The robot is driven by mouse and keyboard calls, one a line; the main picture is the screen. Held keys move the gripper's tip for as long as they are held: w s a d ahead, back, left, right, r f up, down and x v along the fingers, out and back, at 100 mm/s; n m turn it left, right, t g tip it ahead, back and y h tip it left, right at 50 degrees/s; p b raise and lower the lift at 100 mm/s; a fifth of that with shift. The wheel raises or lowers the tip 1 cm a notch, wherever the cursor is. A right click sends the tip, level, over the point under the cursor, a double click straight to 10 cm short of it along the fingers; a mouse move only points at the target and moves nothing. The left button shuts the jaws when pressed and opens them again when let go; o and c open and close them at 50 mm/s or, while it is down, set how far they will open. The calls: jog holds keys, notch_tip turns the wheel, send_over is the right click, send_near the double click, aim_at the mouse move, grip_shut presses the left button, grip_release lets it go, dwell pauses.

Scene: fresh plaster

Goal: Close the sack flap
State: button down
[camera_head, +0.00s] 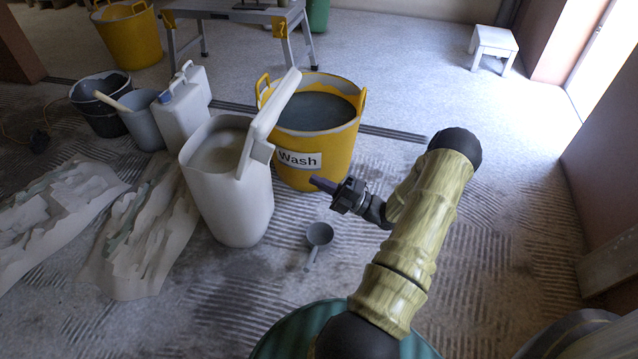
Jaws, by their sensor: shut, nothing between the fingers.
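A white, open-topped container (228,205), which I take to be the sack, stands upright on the floor left of centre. Pale, powder-like contents show through its open top. Its white flap (272,112) stands up and open along the right side of the mouth, leaning up to the right. My gripper (322,184) is shut and empty, to the right of the container and in front of the yellow tub, pointing left. It appears apart from the flap.
A yellow tub of water labelled "Wash" (335,156) stands close behind the container. A grey scoop (318,236) lies on the floor below my gripper. A white jug (183,108) and buckets (143,129) stand left. Torn sheets (140,255) lie front left. Floor at right is clear.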

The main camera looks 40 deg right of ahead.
jog(key=b+x, duration=0.5)
jog(key=x, duration=0.6)
jog(key=shift+w+r+p, duration=0.15)
jog(key=shift+r+p, duration=0.05)
jog(key=shift+p, duration=0.1)
